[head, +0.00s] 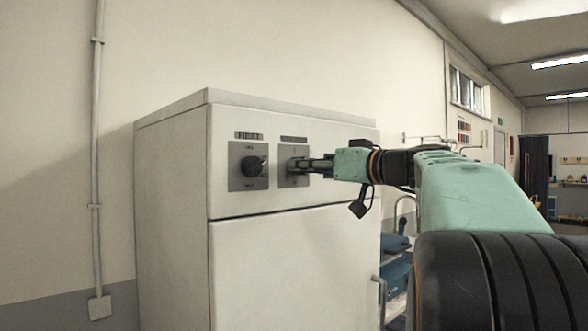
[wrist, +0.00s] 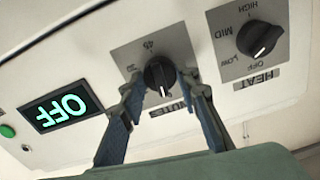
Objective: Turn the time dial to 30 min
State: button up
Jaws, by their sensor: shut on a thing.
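The time dial (wrist: 158,76) is a black round knob with a white pointer line, on a grey plate (wrist: 125,55) on the white cabinet's upper panel. The wrist view shows the panel upside down. The pointer is at the bottom of the knob in that view, on the side of the partly hidden MINUTES label; the small mark beside it is hard to read. A 45 mark shows on the opposite side. My gripper (wrist: 161,82) is shut on the dial, one finger on each side. In the head view my gripper (head: 299,165) hides most of the dial.
The heat dial (wrist: 260,39) sits close beside, its pointer near OFF; it also shows left of my gripper in the head view (head: 254,166). A lit green display (wrist: 62,106) reads OFF. A green button (wrist: 7,131) is at the panel's edge. The cabinet door (head: 290,265) is below.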

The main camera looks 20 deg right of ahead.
jog(key=m+p, duration=0.5)
jog(key=m, duration=1.7)
jog(key=shift+p, duration=0.4)
jog(key=shift+m, duration=0.3)
jog(key=o, duration=1.2)
jog(key=v, duration=1.2)
